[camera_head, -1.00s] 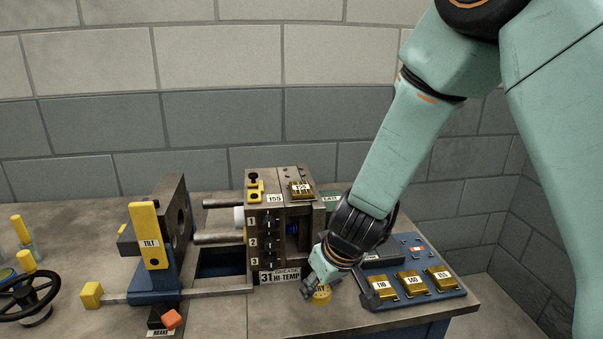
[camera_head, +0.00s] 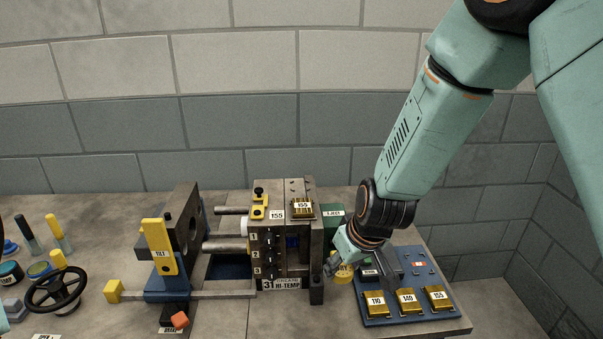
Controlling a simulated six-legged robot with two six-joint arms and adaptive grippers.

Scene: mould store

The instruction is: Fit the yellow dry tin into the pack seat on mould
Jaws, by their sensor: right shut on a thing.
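The yellow dry tin (camera_head: 343,274) is a small round tin, partly hidden by the fingers. My right gripper (camera_head: 336,268) is shut on it, just right of the mould. The mould (camera_head: 283,240) is a dark block with rows marked 1, 2 and 3 and a plate reading 31 HI-TEMP. A brass 155 pack (camera_head: 303,208) sits on its top, beside a 155 label. I cannot make out an empty pack seat. My left gripper is out of view.
A blue board (camera_head: 420,312) holds brass packs 110, 140 and 155, close right of my right gripper. A tilt stand (camera_head: 160,250), rods and a black handwheel (camera_head: 58,288) are left of the mould. Capped tins and bottles stand at far left.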

